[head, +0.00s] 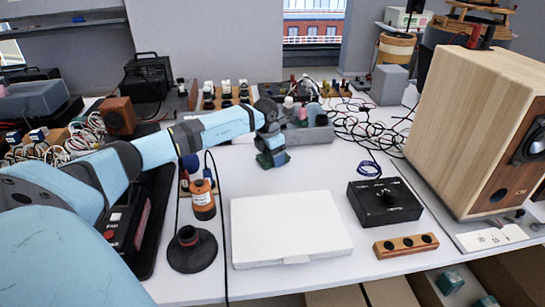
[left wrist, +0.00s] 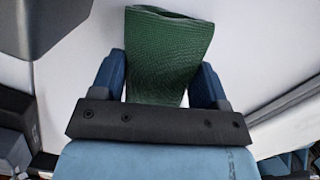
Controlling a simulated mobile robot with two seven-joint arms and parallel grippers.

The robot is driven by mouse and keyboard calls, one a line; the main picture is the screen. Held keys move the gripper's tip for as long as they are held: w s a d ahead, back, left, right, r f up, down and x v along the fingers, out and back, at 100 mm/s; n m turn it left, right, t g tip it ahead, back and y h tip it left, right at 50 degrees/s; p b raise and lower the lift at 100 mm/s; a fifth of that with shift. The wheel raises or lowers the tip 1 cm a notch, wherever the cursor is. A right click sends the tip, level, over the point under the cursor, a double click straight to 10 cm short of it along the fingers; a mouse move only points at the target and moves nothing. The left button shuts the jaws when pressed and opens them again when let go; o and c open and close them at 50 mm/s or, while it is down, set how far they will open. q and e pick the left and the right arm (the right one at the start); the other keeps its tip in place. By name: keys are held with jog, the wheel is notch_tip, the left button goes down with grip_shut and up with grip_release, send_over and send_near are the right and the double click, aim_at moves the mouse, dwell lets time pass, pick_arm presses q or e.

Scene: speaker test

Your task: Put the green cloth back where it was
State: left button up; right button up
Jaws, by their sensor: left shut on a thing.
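The green cloth (head: 265,160) hangs below my left gripper (head: 272,146) in the head view, over the white table behind the white flat box. In the left wrist view the cloth (left wrist: 168,45) is dark green and ribbed, and it sits between the two blue fingers of my left gripper (left wrist: 158,82). The left gripper is shut on it. In the head view the cloth is small, and I cannot tell whether its lower edge touches the table. My right gripper is in neither view.
A white flat box (head: 290,228) lies at the front middle. A black control box (head: 384,202) and a wooden block with holes (head: 405,246) are to its right, beside a large wooden speaker (head: 480,130). An orange bottle (head: 203,199) and a black round stand (head: 191,250) are left. Tangled cables lie behind.

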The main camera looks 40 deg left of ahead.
aim_at(268, 156)
pick_arm(q)
jog(key=shift+f, duration=0.1)
jog(key=o, duration=0.9)
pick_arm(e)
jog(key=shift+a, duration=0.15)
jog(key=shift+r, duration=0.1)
pick_arm(q)
jog(key=shift+r, duration=0.3)
notch_tip(268, 156, up, 12)
jog(key=s+p, duration=0.1)
jog(key=p, duration=0.1)
jog(key=shift+s+a+f+p, duration=0.2)
jog(key=shift+s+a+p, duration=0.05)
jog(key=shift+s+p, duration=0.1)
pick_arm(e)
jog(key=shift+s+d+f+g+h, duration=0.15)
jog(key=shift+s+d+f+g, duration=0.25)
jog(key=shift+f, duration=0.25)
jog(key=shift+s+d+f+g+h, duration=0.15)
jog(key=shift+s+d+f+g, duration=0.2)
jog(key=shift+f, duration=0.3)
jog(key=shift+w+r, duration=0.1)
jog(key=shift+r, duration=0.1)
